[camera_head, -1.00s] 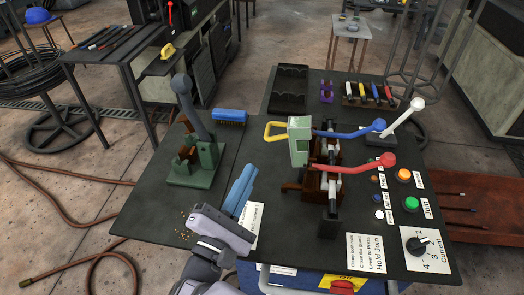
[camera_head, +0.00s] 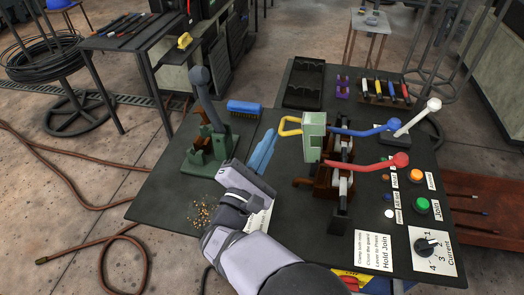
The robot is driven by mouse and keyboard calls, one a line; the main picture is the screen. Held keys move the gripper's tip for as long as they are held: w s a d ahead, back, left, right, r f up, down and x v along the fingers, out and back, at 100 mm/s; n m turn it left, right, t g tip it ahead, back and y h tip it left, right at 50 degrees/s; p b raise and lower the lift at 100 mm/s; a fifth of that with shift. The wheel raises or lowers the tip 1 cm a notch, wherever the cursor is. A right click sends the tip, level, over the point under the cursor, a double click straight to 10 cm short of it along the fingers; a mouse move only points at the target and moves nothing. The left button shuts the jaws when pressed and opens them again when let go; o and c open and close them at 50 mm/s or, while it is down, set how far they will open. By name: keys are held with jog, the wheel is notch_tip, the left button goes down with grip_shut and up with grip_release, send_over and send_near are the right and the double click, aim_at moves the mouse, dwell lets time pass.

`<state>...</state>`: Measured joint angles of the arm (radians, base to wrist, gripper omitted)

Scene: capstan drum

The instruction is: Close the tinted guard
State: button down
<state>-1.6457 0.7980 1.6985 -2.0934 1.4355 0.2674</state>
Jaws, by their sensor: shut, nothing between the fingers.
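The tinted guard (camera_head: 314,137) is a pale green panel standing upright at the left side of the brown clamp mechanism (camera_head: 335,175). Its yellow loop handle (camera_head: 289,126) sticks out to the left. The clamps behind and to its right are uncovered. My gripper (camera_head: 267,140) has blue fingers, shut together and empty. The fingertips are a little to the left of and below the yellow handle, and appear apart from it. The exact height gap cannot be told.
A red lever (camera_head: 400,159) and a blue lever (camera_head: 393,124) reach to the right from the mechanism. A green shear-like tool (camera_head: 207,140) and a blue brush (camera_head: 243,107) are on the left. Buttons and a dial (camera_head: 426,246) line the right.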

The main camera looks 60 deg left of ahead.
jog(key=shift+w+a+r, duration=0.1)
jog(key=shift+w+a, duration=0.3)
jog(key=shift+w, duration=0.15)
jog(key=shift+d+r, duration=0.1)
jog(key=shift+r, duration=0.05)
jog(key=w+d+r+m+g+h+b, duration=0.15)
jog(key=w+d+r+m+b, duration=0.45)
jog(key=m+b, duration=0.7)
jog(key=w+d+f+m+g+b, duration=0.1)
jog(key=w+d+m+b, duration=0.4)
jog(key=b, duration=0.9)
jog(key=shift+w+d+f+g, duration=0.4)
jog(key=shift+w+d+g, duration=0.45)
jog(key=shift+w+d, duration=0.65)
jog(key=shift+f+h, duration=0.1)
jog(key=shift+h, duration=0.25)
jog(key=b+v, duration=0.2)
jog(key=v, duration=0.8)
jog(key=shift+r+b, duration=0.25)
jog(key=shift+b, duration=0.15)
